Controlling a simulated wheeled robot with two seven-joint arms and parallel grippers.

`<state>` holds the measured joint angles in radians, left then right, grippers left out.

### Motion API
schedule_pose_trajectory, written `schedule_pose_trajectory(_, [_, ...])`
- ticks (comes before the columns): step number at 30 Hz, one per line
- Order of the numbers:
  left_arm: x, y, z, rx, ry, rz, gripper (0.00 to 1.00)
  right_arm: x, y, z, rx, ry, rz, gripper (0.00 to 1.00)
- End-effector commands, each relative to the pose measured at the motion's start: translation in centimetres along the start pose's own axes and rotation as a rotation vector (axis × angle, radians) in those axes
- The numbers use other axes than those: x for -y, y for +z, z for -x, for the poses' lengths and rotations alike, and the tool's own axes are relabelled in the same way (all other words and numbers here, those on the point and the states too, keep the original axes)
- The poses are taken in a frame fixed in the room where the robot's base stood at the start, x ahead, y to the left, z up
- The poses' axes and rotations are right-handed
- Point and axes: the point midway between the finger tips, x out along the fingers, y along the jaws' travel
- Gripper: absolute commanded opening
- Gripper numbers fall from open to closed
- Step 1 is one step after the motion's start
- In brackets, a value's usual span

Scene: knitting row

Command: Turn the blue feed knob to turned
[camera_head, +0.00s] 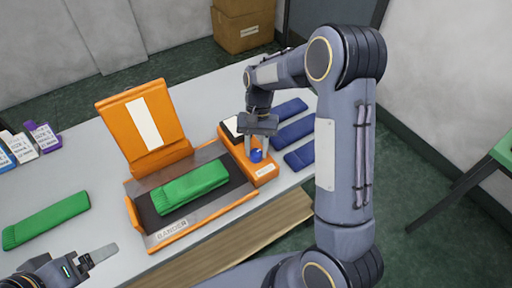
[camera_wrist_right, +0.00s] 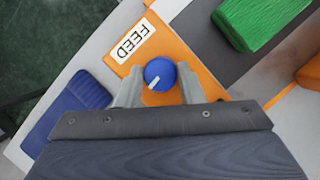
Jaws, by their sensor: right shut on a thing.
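The blue feed knob (camera_head: 256,155) sits on the orange box (camera_head: 263,172) at the right end of the orange machine. In the right wrist view the fingers (camera_wrist_right: 158,88) flank the knob. My left gripper (camera_head: 97,256) is at the lower left, away from the machine; its jaws are not clear.
A green folded knit (camera_head: 190,188) lies on the machine's bed, below a raised orange lid (camera_head: 143,125). Another green piece (camera_head: 46,220) lies at left. Several blue pieces (camera_head: 294,130) lie right of the box, close to my right arm. Small cartons (camera_head: 44,137) stand at far left.

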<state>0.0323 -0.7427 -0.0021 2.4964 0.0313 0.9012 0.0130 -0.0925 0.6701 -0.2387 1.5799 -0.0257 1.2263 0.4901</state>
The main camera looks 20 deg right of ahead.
Motion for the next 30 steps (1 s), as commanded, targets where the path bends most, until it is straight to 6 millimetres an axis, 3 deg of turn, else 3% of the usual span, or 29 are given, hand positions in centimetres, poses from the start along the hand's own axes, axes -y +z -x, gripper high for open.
schedule_pose_trajectory(9, [-0.01,-0.01,0.01,0.0,0.0,0.0,0.84,-0.06,-0.05,0.06,-0.003,-0.043,-0.099,0.11])
schedule_pose_trajectory(24, [-0.01,-0.01,0.01,0.0,0.0,0.0,0.84,-0.05,-0.05,0.06,-0.003,-0.05,-0.116,0.11])
schedule_pose_trajectory(25, [-0.01,-0.01,0.01,0.0,0.0,0.0,0.84,-0.06,-0.05,0.06,-0.003,-0.049,-0.116,0.35])
schedule_pose_trajectory(30, [-0.01,-0.01,0.01,0.0,0.0,0.0,0.84,-0.06,-0.03,0.04,-0.002,-0.049,-0.115,0.56])
